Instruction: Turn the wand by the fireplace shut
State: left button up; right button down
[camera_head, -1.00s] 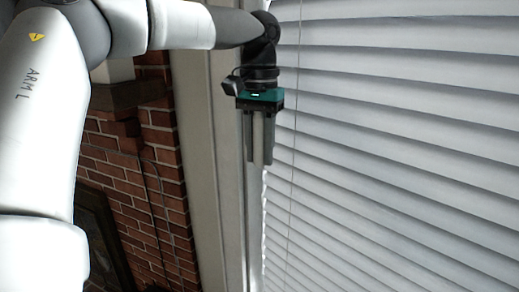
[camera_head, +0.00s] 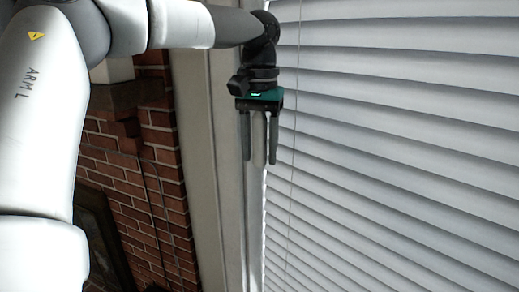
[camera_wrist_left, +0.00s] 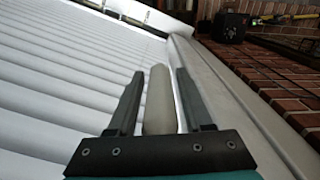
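The wand (camera_head: 258,138) is a pale, thin rod hanging upright at the left edge of the white window blind (camera_head: 400,140). My left gripper (camera_head: 259,162) points down over it, with one dark finger on each side. In the left wrist view, the wand (camera_wrist_left: 159,100) stands between the two spread fingers (camera_wrist_left: 161,74), with a gap visible on both sides. The gripper is open around the wand and holds nothing. The blind's slats are tilted and overlap, with dark lines between them. My right gripper is not in view.
A pale window frame (camera_head: 204,150) runs down just left of the wand. Beyond it is a red brick wall (camera_head: 150,180) with a dark fireplace opening at lower left. A thin cord (camera_head: 293,150) hangs in front of the blind.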

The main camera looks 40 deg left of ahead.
pick_arm(q)
jog(key=shift+o, duration=0.7)
notch_tip(320, 180, up, 15)
jog(key=shift+r, duration=0.1)
